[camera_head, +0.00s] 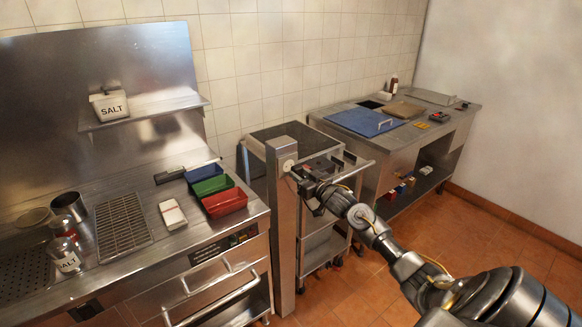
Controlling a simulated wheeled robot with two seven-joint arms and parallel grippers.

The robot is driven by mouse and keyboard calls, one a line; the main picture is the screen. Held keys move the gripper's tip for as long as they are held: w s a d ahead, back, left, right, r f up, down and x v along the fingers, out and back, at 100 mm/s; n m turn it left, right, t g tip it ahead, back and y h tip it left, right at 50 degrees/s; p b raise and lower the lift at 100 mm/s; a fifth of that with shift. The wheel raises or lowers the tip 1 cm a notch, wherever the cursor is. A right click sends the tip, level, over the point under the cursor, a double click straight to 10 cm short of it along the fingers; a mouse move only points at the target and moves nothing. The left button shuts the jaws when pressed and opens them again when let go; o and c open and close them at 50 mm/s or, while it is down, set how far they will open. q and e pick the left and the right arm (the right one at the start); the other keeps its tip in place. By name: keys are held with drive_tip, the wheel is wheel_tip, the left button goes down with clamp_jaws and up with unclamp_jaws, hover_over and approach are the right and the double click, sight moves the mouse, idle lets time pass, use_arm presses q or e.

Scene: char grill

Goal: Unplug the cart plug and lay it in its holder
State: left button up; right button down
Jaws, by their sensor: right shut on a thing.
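My right gripper (299,180) is at the upper part of a metal post (284,230), just below and right of a round pale socket plate (288,165). It is shut on what appears to be the cart plug, which is small, dark and mostly hidden by the fingers. I cannot tell whether the plug still sits in the post. The metal cart (322,244) stands behind the post, with dark items on its top by the gripper. I cannot make out the plug's holder. My left gripper is not in view.
A second counter at right carries a blue board (365,122). The tiled floor (350,292) in front of the cart is open.

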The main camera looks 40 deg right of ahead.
drive_tip(key=shift+s+p, duration=1)
drive_tip(key=shift+s, duration=0.4)
drive_tip(key=shift+a, duration=0.1)
drive_tip(key=s+a+r+n+y, duration=0.1)
drive_tip(key=s+a+r+y, duration=0.1)
drive_tip(key=a, duration=0.5)
drive_tip(key=s+a+r+n+y, duration=0.2)
drive_tip(key=s+a, duration=0.1)
drive_tip(key=a, duration=0.5)
drive_tip(key=s+a+m+h+b, duration=0.2)
drive_tip(key=s+a+h, duration=0.1)
drive_tip(key=s+a, duration=0.8)
drive_tip(key=shift+s+a+m+h+b, duration=0.3)
drive_tip(key=shift+a+m+b, duration=0.1)
drive_tip(key=shift+a, duration=1.55)
